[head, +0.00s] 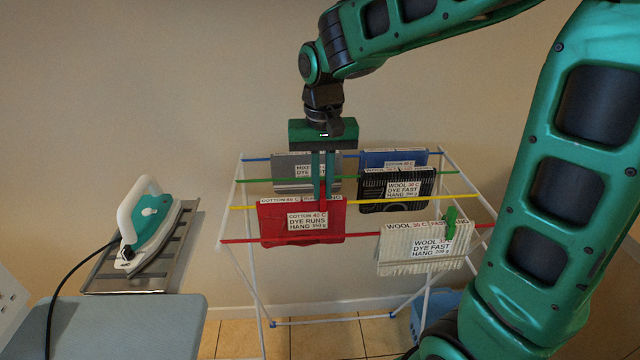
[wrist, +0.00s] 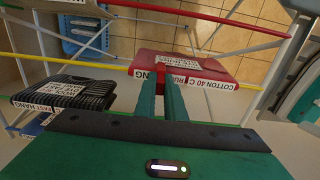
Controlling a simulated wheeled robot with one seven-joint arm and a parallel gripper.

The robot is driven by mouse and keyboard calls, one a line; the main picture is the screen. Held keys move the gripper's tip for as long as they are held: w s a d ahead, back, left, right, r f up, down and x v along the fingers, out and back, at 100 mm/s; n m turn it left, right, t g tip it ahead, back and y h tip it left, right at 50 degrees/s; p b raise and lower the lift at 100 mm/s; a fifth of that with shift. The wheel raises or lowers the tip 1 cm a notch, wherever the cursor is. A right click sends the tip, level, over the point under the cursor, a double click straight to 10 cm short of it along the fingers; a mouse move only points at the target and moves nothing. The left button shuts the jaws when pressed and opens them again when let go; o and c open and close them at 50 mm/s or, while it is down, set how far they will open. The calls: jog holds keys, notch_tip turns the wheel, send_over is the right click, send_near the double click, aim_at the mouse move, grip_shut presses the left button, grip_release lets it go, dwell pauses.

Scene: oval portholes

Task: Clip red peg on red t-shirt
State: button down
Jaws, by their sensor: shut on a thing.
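The red t-shirt (head: 275,225) is a folded red cloth with white labels, hanging over the yellow rail of the airer; it also shows in the wrist view (wrist: 205,66). My gripper (head: 322,203) points down at the shirt's top edge, right of its middle. Its two green fingers are shut on the red peg (wrist: 160,76), which shows small and red between the fingertips. The peg is at the shirt's top fold. Red against red, I cannot tell whether its jaws straddle the cloth or only touch it.
A grey cloth (head: 292,174), a blue cloth (head: 395,157) and a black cloth (head: 385,192) hang behind. A cream cloth (head: 400,260) with a green peg (head: 451,223) hangs at front right. An iron (head: 150,222) stands on a rack at left. Space above the airer's left end is free.

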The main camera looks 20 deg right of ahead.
aim_at(323, 183)
jog(key=c, duration=1.7)
grip_release()
jog(key=shift+c, duration=0.2)
notch_tip(323, 183, up, 11)
jog(key=shift+f, duration=0.2)
jog(key=shift+s, duration=0.1)
